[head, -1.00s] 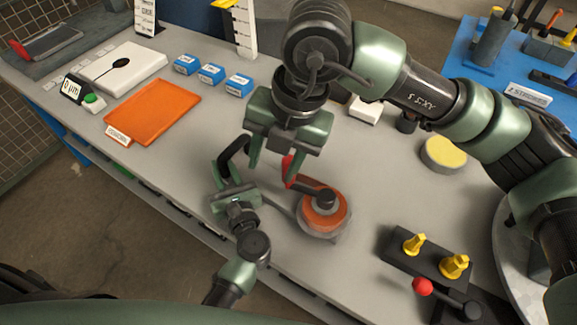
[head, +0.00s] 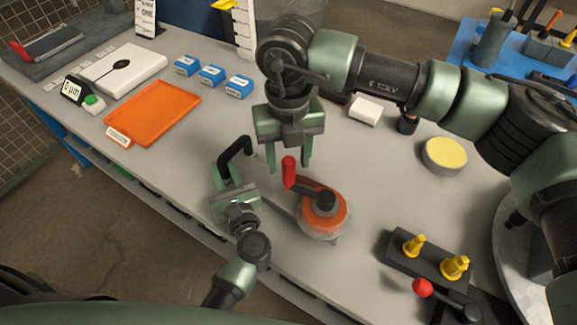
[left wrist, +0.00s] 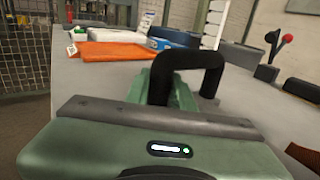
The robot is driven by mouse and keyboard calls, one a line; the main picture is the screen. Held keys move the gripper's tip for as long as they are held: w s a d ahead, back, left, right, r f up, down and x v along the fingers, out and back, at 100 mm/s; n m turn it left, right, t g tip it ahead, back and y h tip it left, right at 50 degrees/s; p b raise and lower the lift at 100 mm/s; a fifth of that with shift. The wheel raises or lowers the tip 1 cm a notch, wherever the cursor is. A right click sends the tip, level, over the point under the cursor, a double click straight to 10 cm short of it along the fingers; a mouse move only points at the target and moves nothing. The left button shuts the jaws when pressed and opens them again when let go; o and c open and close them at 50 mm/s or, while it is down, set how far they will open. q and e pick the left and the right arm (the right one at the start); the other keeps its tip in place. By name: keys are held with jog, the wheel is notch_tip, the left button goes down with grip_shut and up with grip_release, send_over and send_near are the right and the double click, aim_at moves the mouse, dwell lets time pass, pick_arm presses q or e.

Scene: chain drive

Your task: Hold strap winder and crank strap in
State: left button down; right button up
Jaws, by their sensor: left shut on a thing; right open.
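The strap winder has a grey body with an orange strap roll (head: 336,222) at its right end. A dark crank arm (head: 312,193) lies across the roll and carries an upright red knob (head: 289,172). A black loop handle (head: 236,148) rises at its left end. My left gripper (head: 227,176) is shut on this handle. The left wrist view shows the handle (left wrist: 190,62) between the green fingers, and the red knob (left wrist: 287,38) behind. My right gripper (head: 290,160) is open, pointing down, its fingers apart around or just behind the knob; contact cannot be told.
A black block with yellow pegs (head: 428,258) and a red-knobbed lever (head: 424,287) stand at the right front. A yellow-topped round tin (head: 445,152) is at the right. An orange tray (head: 153,112) and blue boxes (head: 211,75) lie at the left back.

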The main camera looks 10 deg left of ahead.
jog(key=shift+f, duration=1.75)
grip_shut()
jog(key=shift+r, duration=0.1)
